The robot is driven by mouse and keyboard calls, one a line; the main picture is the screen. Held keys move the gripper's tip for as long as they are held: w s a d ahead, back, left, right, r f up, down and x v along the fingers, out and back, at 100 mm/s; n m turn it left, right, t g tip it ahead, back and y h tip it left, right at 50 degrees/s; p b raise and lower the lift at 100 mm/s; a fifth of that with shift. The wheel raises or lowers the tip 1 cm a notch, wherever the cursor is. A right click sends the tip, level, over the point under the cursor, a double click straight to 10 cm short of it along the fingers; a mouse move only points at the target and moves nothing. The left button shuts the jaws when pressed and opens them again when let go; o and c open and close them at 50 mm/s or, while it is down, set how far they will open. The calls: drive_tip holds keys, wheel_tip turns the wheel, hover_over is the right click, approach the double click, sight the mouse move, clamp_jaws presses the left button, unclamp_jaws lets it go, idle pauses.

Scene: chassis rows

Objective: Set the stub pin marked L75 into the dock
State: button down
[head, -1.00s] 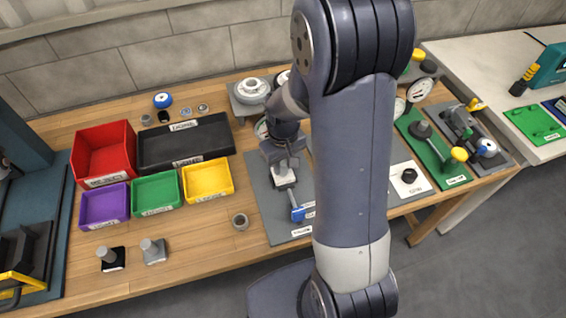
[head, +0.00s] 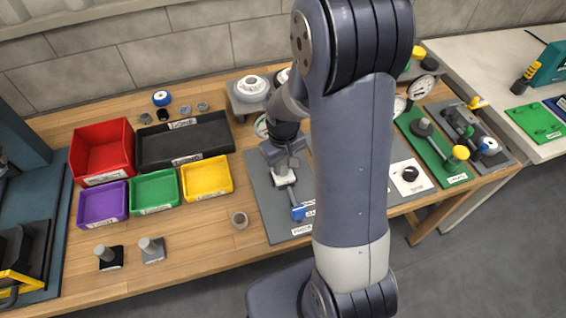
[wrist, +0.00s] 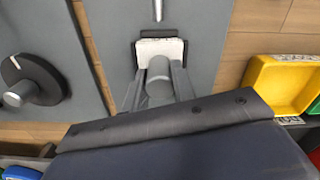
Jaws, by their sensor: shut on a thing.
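My gripper (wrist: 157,88) is shut on a grey stub pin (wrist: 158,78), with a finger on each side of its round post. The pin's base is a pale plate with a black edge, seen beyond the fingers in the wrist view. In the head view my gripper (head: 284,164) is over the grey board, with the pale and dark base just below it. No marking on the held pin is readable. A steel rod (wrist: 157,10) on the board lies beyond the base. A blue-ended part (head: 298,212) is in front of it. I cannot tell which fixture is the dock.
Two other stub pins (head: 107,258) (head: 152,250) stand at the bench's front left. Red, purple, green and yellow bins and a black tray (head: 212,135) are left of my gripper. A small grey ring (head: 239,220) sits nearby. My arm hides the middle of the bench.

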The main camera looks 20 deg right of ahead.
drive_tip(key=shift+f+b, duration=0.3)
drive_tip(key=shift+f, duration=0.05)
idle(0.4)
drive_tip(key=c, duration=1.1)
unclamp_jaws()
wheel_tip(320, 180, up, 11)
drive_tip(key=shift+f, duration=0.1)
wheel_tip(320, 180, down, 11)
drive_tip(key=shift+r, duration=0.2)
drive_tip(key=shift+r, duration=0.15)
idle(0.4)
